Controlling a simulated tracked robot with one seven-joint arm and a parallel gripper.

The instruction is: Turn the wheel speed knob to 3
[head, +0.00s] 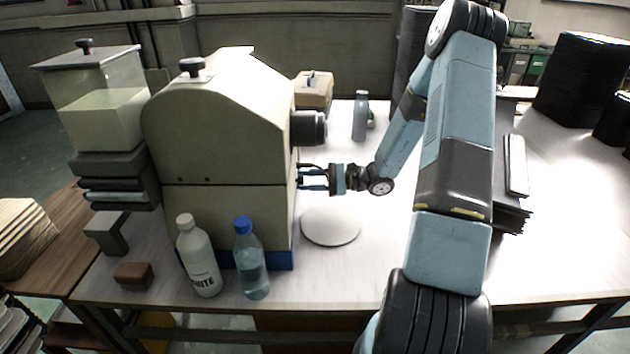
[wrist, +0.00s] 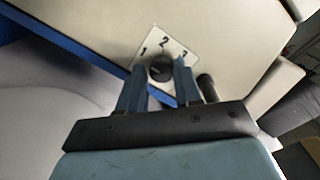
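The wheel speed knob (wrist: 160,68) is a round black dial on a white plate (wrist: 177,41) marked 1, 2 and 3. It is on the side of a beige machine (head: 225,145). The knob's pointer is too small and dark to read. My gripper (wrist: 160,70) has its two fingers apart, one on each side of the knob, with the tips close to the plate. I cannot tell whether the fingers touch the knob. In the head view my gripper (head: 302,177) reaches the machine's right side from the right, and the knob is not discernible there.
A dark cylinder (head: 309,128) sticks out of the machine above my gripper. A white disc (head: 330,226) lies below it on the table. A white bottle (head: 198,258) and a blue-capped bottle (head: 251,262) stand in front of the machine. In the wrist view, a short black peg (wrist: 207,88) is right of the knob.

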